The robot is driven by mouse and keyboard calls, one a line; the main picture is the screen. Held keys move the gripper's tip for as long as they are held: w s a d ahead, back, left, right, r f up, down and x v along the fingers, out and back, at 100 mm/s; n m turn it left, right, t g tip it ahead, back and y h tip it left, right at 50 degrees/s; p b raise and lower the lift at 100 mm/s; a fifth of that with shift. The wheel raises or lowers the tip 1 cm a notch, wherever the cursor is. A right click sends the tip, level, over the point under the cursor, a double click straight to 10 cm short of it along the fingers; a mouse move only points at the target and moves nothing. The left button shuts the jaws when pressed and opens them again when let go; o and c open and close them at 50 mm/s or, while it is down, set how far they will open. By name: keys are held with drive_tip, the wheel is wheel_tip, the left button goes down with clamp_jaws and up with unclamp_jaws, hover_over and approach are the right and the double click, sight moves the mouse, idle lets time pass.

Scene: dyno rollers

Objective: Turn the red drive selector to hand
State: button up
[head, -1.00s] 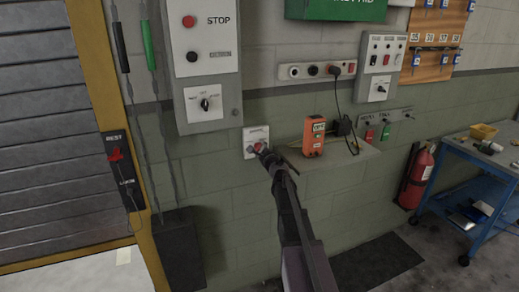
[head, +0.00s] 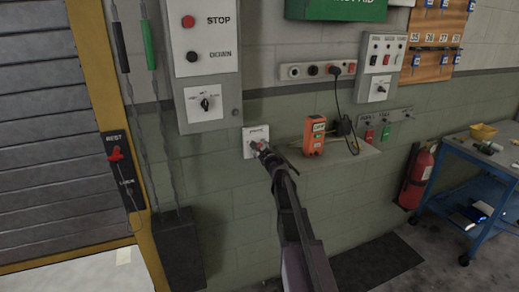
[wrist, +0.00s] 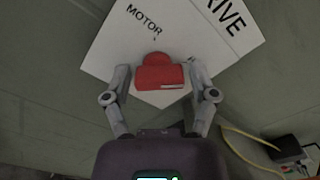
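The red drive selector (wrist: 160,76) is a red knob with a bar-shaped grip and a pale mark near its right end. It sits on a white plate (wrist: 218,42) lettered MOTOR and DRIVE, which looks tilted in the wrist view. In the head view the plate (head: 249,152) is on the wall, and my gripper (head: 261,149) hides much of the knob. In the wrist view my gripper (wrist: 158,74) has one finger on each side of the knob. The fingers are apart, with narrow gaps seeming to show beside the red bar. The HAND lettering is not visible.
An orange device (head: 314,135) stands on a small shelf (head: 350,160) just right of my gripper. A grey control box (head: 205,60) is above the plate. A black cable (head: 337,92) hangs to the shelf. A red extinguisher (head: 417,178) and a blue cart (head: 488,175) are farther right.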

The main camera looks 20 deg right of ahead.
drive_tip(key=shift+s, duration=0.2)
idle(0.3)
drive_tip(key=s, duration=1.1)
drive_tip(key=shift+s, duration=0.4)
drive_tip(key=s+a+f+n+g+y+p, duration=0.3)
drive_tip(key=s+a+n+g, duration=0.1)
drive_tip(key=a+n, duration=0.55)
drive_tip(key=s+a+f+n+g+y+p, duration=0.25)
drive_tip(key=s+a+n+g, duration=0.2)
drive_tip(key=a+n, duration=0.45)
drive_tip(key=s+a+f+n+g+h+p, duration=0.1)
drive_tip(key=s+f+n+g+h+p, duration=0.1)
drive_tip(key=s+n+g, duration=0.2)
drive_tip(key=s+a+f+n+g+h+p, duration=0.1)
drive_tip(key=s+n+g+h+p, duration=0.1)
drive_tip(key=s, duration=0.9)
drive_tip(key=n+g+h, duration=0.1)
drive_tip(key=n+g, duration=0.1)
drive_tip(key=g, duration=0.1)
drive_tip(key=shift+s+a+f+n, duration=0.15)
drive_tip(key=shift+a+f+n, duration=0.05)
drive_tip(key=shift+f+n, duration=0.15)
drive_tip(key=shift+g+h, duration=0.25)
